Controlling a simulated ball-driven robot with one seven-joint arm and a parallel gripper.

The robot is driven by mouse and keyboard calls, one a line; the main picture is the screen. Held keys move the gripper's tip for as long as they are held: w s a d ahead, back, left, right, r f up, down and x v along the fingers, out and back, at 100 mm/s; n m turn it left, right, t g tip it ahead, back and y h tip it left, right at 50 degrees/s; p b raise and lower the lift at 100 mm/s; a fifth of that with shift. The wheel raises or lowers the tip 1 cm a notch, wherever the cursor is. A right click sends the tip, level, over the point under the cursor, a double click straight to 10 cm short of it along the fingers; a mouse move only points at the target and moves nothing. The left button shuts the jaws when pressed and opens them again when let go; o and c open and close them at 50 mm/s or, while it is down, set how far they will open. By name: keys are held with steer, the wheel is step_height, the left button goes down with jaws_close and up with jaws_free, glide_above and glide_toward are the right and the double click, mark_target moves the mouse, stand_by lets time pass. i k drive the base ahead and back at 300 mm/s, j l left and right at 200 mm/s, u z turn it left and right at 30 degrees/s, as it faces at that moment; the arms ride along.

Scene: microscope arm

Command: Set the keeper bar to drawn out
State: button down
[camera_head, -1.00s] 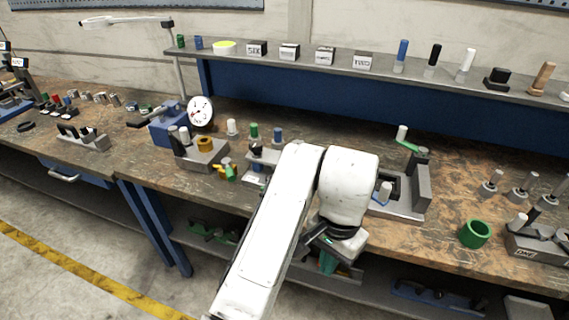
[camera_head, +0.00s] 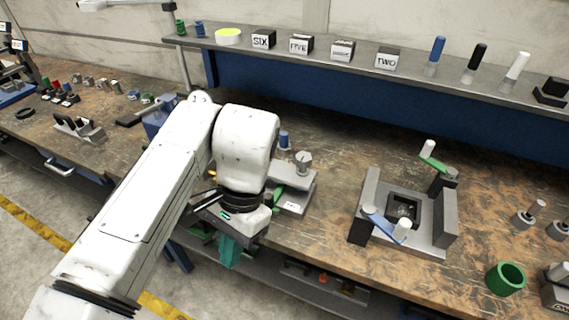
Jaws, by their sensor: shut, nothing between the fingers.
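No part is marked as the keeper bar, and I cannot tell which part it is. A grey fixture (camera_head: 440,228) stands on the bench right of my arm. It has a blue lever (camera_head: 383,222) with a white knob at its front and a green lever (camera_head: 432,160) with a white knob at its back. A smaller grey fixture (camera_head: 297,198) with a round metal knob and a green part stands just right of my gripper, partly hidden by my arm. My gripper (camera_head: 229,252) points down at the bench's front edge, its teal fingers shut and empty, apart from both fixtures.
A green ring-shaped cup (camera_head: 505,278) stands at the right front of the bench. A shelf (camera_head: 390,72) at the back holds labelled blocks and several coloured pegs. Bare bench (camera_head: 330,225) lies between the two fixtures.

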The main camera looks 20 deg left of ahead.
mark_target(271, 200)
steer(key=i, duration=1)
